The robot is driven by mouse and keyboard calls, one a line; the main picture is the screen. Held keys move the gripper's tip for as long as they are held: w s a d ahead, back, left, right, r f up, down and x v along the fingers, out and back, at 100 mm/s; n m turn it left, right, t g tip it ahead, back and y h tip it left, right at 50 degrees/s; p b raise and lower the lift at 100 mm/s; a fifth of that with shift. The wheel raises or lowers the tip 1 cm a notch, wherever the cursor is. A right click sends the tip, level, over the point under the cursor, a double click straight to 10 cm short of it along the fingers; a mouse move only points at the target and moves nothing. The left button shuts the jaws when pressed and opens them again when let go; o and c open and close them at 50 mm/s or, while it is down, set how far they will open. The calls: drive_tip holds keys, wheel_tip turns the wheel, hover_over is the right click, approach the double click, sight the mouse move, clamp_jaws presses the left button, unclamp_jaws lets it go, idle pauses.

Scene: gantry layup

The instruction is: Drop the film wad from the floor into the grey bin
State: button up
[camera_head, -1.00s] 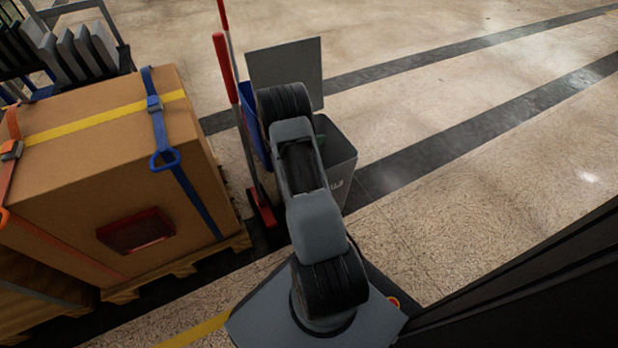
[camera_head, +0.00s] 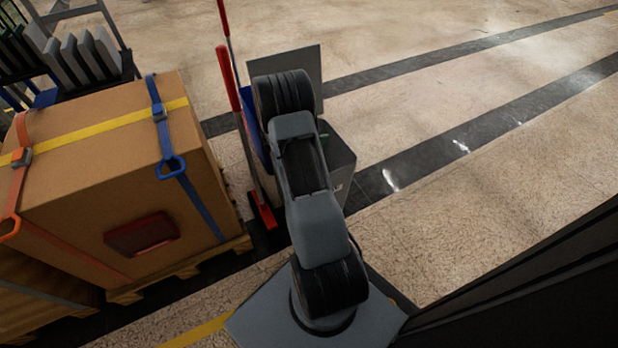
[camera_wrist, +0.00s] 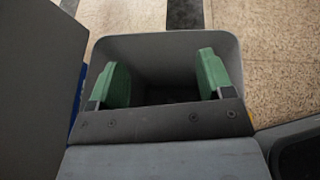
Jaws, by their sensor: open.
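The grey bin (camera_head: 341,158) stands behind my arm in the head view, partly hidden by it, with its lid (camera_head: 312,68) raised. In the wrist view the open mouth of the bin (camera_wrist: 165,42) faces the camera, and the lid (camera_wrist: 35,75) stands at the left. My gripper (camera_wrist: 163,80) shows two green fingers spread apart over the bin mouth, with nothing between them. How deep the fingertips reach is hard to tell. The film wad is not visible in either view; the bin's inside is dark.
A strapped cardboard box (camera_head: 90,125) on a wooden pallet (camera_head: 185,268) stands at the left. A red-handled broom (camera_head: 228,75) and a blue item (camera_head: 250,125) stand close left of the bin. The floor (camera_head: 480,190) at the right is open.

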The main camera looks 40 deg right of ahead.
drive_tip(key=s+a+r+p, duration=0.3)
drive_tip(key=s+a+r, duration=0.3)
drive_tip(key=s+a, duration=0.1)
drive_tip(key=shift+s+r+p, duration=0.2)
drive_tip(key=shift+s+p, duration=0.1)
drive_tip(key=shift+s, duration=0.45)
drive_tip(key=shift+a, duration=0.1)
